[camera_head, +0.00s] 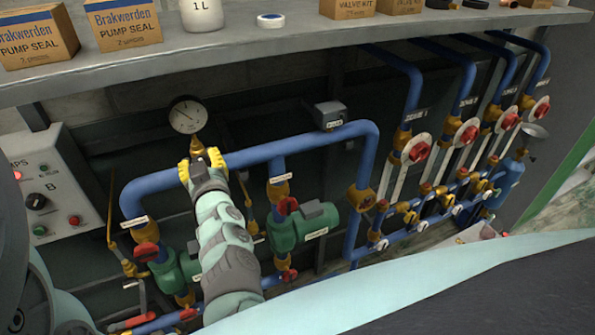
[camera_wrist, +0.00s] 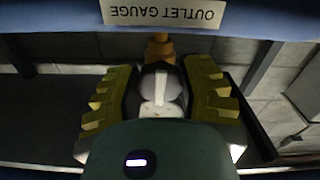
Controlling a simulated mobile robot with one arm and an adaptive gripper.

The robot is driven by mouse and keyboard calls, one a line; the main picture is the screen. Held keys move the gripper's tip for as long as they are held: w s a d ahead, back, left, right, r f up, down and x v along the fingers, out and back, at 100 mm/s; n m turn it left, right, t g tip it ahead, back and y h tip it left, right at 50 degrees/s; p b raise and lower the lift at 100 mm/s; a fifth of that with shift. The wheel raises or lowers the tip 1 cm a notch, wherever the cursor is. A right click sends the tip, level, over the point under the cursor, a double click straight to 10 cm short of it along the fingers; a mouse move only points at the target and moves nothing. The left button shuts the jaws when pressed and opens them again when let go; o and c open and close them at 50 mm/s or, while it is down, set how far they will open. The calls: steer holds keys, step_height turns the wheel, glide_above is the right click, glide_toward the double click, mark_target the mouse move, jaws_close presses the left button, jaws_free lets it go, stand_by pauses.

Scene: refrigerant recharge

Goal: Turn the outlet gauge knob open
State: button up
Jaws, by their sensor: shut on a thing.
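The outlet gauge knob (camera_wrist: 161,84) is a grey round part with a white bar, just below the upside-down "OUTLET GAUGE" label (camera_wrist: 165,14) in the wrist view. A brass stem (camera_wrist: 160,47) shows behind it. My gripper (camera_wrist: 160,76) has one yellow ridged finger on each side of the knob and is shut on it. In the head view my gripper (camera_head: 199,160) is at the blue pipe, just below the round white gauge dial (camera_head: 187,115). The knob is hidden there by my gripper.
The blue pipe (camera_head: 300,146) runs across behind my gripper. Green pumps (camera_head: 305,226) and red-handled valves (camera_head: 147,251) sit below. A grey control box (camera_head: 55,185) is at left. A shelf (camera_head: 270,38) with boxes overhangs the pipes. More blue pipes (camera_head: 411,90) stand at right.

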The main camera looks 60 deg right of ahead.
steer(key=shift+r, duration=0.1)
steer(key=o, duration=1.2)
steer(key=v, duration=1.2)
